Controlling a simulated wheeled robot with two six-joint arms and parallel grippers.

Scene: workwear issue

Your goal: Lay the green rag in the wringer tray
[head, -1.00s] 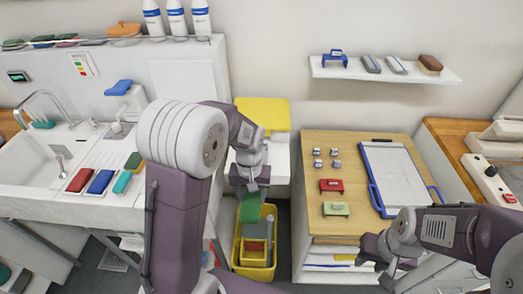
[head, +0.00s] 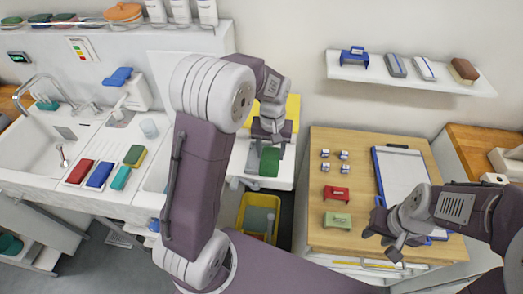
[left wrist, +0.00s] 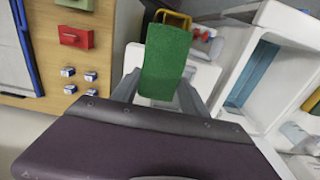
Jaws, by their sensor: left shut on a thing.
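My left gripper (head: 268,145) is shut on the green rag (head: 269,162), which hangs down below the fingers. In the left wrist view the green rag (left wrist: 165,62) hides the fingertips. The yellow bucket (head: 242,212) stands on the floor below, with a grey tray-like insert (head: 260,219), seemingly the wringer tray, inside it. In the head view the rag appears above the bucket's far edge, apart from it. The bucket's yellow rim (left wrist: 176,18) shows partly behind the rag in the left wrist view. My right gripper (head: 384,236) is open and empty by the wooden cabinet.
A wooden cabinet top (head: 355,150) at right holds a red block (head: 336,194), a green block (head: 337,220), small metal pieces and a clipboard (head: 402,180). A sink counter (head: 110,140) with coloured pads stands at left. A white stand with a yellow item (head: 292,108) is behind the bucket.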

